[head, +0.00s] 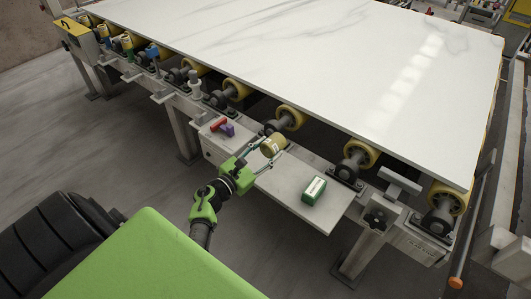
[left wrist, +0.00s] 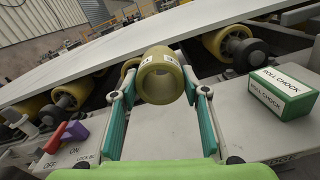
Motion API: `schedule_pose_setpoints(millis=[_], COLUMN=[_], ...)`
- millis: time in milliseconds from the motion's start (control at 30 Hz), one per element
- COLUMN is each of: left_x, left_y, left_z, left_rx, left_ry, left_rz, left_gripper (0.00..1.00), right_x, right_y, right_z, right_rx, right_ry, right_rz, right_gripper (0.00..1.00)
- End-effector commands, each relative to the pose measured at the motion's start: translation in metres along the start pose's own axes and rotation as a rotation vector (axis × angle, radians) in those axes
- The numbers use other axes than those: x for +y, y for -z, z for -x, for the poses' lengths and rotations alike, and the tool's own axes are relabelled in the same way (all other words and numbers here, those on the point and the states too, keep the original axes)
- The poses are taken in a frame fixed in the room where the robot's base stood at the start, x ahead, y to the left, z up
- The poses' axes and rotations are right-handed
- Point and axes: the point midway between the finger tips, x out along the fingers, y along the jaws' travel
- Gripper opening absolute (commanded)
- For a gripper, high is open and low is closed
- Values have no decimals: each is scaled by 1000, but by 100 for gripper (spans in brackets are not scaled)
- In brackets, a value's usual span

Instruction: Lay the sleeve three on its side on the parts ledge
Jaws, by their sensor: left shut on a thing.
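The sleeve three (head: 272,146) is a short hollow yellow cylinder with white label patches, too small to read surely. My left gripper (head: 270,154) is shut on it, green-padded fingers on either side. In the left wrist view the sleeve (left wrist: 161,77) sits between the fingertips (left wrist: 157,88), its round open end facing the camera. The parts ledge (head: 281,187) is a pale grey shelf under the sleeve and gripper. I cannot tell whether the sleeve touches it. My right gripper is not in view.
A green-and-white roll chock box (head: 314,191) lies on the ledge to the right. A red-and-purple switch (head: 222,127) is at the left. Yellow rollers (head: 290,117) and the large white slab (head: 330,60) border the back. The ledge between gripper and box is clear.

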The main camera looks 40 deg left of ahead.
Motion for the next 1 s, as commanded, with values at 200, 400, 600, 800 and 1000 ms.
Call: schedule_pose_setpoints(millis=[200, 400, 600, 800, 1000], left_x=[2, -2, -8, -14, -16], left_y=[11, 25, 46, 67, 74], left_z=[4, 4, 3, 3, 3], left_rx=[-5, -5, -5, -5, -6], left_ry=[-22, -21, -21, -20, -19], left_rz=[-2, -2, -1, -2, -4], left_gripper=[18, 18, 18, 18, 18], right_x=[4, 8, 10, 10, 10], right_y=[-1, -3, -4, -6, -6], right_z=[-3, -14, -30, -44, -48], right_rx=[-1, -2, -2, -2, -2], right_ry=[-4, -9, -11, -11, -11], right_rz=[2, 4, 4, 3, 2], right_gripper=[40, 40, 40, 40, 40])
